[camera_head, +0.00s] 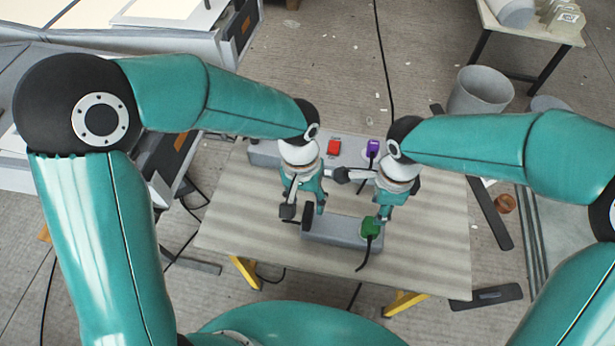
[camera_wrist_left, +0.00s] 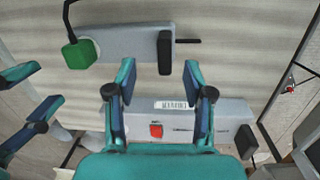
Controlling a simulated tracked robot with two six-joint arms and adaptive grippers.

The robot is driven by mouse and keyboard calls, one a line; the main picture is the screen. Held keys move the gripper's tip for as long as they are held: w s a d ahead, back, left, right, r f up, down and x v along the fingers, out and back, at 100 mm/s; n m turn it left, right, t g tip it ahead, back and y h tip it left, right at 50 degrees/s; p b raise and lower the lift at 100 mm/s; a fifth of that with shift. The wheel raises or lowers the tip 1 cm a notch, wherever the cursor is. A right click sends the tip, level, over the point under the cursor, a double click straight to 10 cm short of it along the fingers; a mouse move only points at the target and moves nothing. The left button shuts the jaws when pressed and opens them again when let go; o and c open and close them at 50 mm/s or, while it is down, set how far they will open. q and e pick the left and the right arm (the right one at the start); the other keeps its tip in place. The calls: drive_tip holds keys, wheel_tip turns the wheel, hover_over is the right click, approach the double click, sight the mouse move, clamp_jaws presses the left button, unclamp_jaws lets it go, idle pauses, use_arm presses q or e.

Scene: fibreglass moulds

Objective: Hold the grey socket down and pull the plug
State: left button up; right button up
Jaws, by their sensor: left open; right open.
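The grey socket (camera_head: 340,232) is a long bar lying near the front of the board, with a green plug (camera_head: 370,228) at its right end and a black upright block (camera_head: 306,217) at its left. The plug's black cable trails forward. The left wrist view shows the same socket (camera_wrist_left: 125,42), green plug (camera_wrist_left: 80,54) and black block (camera_wrist_left: 165,53). My left gripper (camera_head: 303,210) is open above the socket's left part; its empty fingers (camera_wrist_left: 159,78) show apart in the wrist view. My right gripper (camera_head: 365,197) is open just behind the green plug; contact cannot be told.
A second grey bar (camera_head: 266,152) with a red switch (camera_head: 333,146) and a purple plug (camera_head: 373,147) lies at the back of the board (camera_head: 440,240). A grey bucket (camera_head: 480,92) stands at the back right. The board's right side is clear.

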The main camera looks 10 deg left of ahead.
sight(308, 211)
use_arm(q)
wheel_tip(308, 211, up, 6)
drive_tip(key=w+f+n+t+y, duration=0.1)
drive_tip(key=w, duration=0.1)
drive_tip(key=f, duration=1.6)
drive_tip(key=shift+s, duration=0.2)
drive_tip(key=shift+c, duration=0.3)
